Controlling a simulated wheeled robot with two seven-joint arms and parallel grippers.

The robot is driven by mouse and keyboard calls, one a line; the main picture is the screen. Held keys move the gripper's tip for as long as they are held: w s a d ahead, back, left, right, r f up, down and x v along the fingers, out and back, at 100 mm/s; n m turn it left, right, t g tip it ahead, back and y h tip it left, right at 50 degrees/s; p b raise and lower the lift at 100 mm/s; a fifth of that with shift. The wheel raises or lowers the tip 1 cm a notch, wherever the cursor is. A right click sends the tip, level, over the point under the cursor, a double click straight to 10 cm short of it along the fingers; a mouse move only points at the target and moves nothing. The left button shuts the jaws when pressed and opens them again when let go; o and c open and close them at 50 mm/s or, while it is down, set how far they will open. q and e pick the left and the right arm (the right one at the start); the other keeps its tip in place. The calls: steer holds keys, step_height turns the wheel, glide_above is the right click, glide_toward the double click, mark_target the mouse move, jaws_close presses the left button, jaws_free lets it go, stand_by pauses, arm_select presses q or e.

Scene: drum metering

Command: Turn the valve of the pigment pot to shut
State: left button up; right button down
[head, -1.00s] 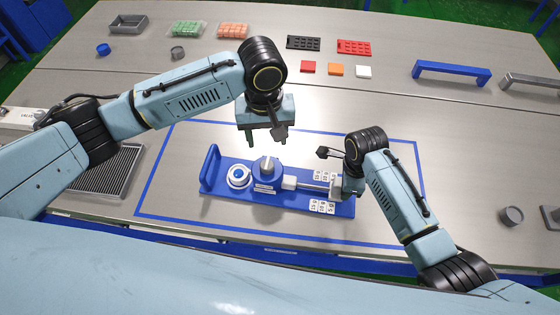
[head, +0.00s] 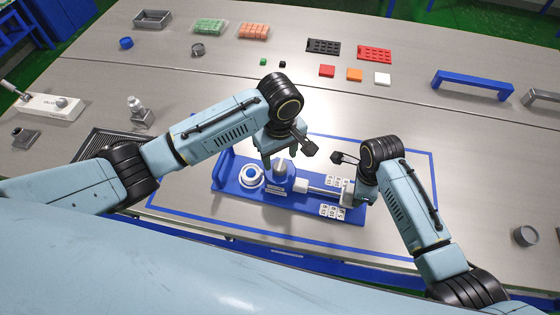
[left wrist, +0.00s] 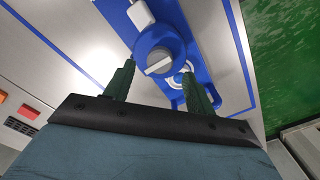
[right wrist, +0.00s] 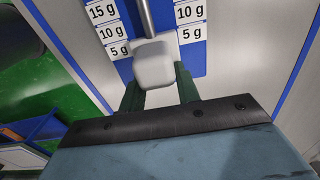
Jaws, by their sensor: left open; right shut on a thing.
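The pigment pot (head: 280,186) is a blue round body on a blue base plate (head: 232,192). Its valve is a pale grey bar knob (left wrist: 159,65) on top, lying slightly slanted in the left wrist view. My left gripper (head: 280,156) is open over the pot. In the left wrist view its dark green fingers (left wrist: 160,72) stand either side of the knob, with gaps; contact does not show. My right gripper (head: 350,193) is shut on a white block handle (right wrist: 154,66) at the end of a metal rod (right wrist: 146,18) from the pot.
A white ring with a blue centre (head: 250,177) sits left of the pot. Gram labels (head: 332,212) flank the rod. Small tiles (head: 354,75), trays (head: 374,55) and a blue bridge-shaped bar (head: 472,82) lie farther back. The table right of the plate is largely clear.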

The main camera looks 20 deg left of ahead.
mark_target(280, 166)
arm_select(q)
steer(key=shift+f, duration=1.75)
steer(key=c, duration=1)
